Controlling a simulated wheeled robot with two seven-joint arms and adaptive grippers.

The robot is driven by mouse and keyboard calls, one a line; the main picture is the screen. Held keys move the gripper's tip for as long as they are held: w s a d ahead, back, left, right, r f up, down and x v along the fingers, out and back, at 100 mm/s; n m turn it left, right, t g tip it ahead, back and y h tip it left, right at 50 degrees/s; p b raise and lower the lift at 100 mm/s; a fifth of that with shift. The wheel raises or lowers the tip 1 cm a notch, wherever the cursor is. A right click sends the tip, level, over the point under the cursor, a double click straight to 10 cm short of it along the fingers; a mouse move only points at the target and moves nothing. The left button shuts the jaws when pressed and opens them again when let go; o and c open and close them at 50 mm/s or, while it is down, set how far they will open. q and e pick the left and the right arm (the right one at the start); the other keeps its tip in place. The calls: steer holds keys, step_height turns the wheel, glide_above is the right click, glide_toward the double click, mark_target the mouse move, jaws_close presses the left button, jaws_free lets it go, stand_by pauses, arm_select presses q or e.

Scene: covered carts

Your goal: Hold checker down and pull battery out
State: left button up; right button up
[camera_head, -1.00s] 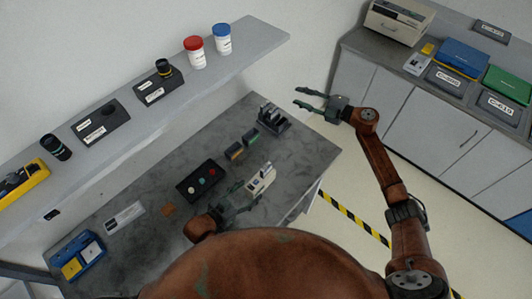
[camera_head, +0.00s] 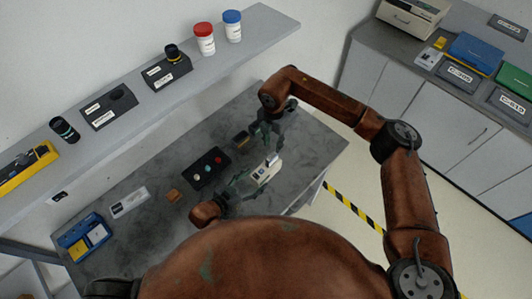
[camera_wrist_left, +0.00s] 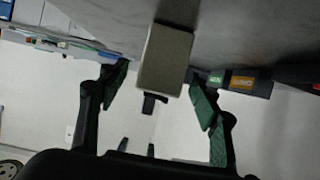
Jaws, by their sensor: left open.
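The checker, a small beige device (camera_head: 265,173), is on the grey table (camera_head: 315,150) near its front edge. A small upright part (camera_head: 271,160) shows at its far end; I cannot tell if it is the battery. My left gripper (camera_head: 250,180) is open beside the checker. In the left wrist view the beige block (camera_wrist_left: 165,60) lies between the spread fingers of my left gripper (camera_wrist_left: 160,95), with a dark tab (camera_wrist_left: 150,103) on it. My right gripper (camera_head: 268,135) is over the table just beyond the checker; its fingertips blend into dark objects behind.
A black box with coloured buttons (camera_head: 206,167) lies left of the checker. A small dark block with an orange label (camera_head: 240,139) stands behind; it also shows in the left wrist view (camera_wrist_left: 245,82). A blue-yellow case (camera_head: 85,237) is at the table's left. A shelf (camera_head: 190,80) runs behind.

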mark_target(272, 156)
arm_select(q)
steer(key=x, duration=0.7)
steer(key=shift+w+d, duration=0.1)
steer(key=shift+w, duration=0.05)
steer(key=c, duration=1.5)
arm_select(e)
steer(key=shift+o, duration=0.6)
steer(key=shift+w+d+r+m, duration=0.15)
steer(key=shift+r+m, duration=0.15)
steer(key=shift+r, duration=0.15)
steer(key=shift+d+r+m, duration=0.1)
steer(key=shift+r+m, duration=0.2)
steer(key=shift+r, duration=0.15)
step_height(272, 156, down, 7)
steer(key=shift+r, duration=0.2)
steer(key=shift+a+f, duration=0.15)
steer(key=shift+f, duration=1.2)
steer(key=shift+a+f, duration=0.15)
steer(key=shift+f, duration=1.15)
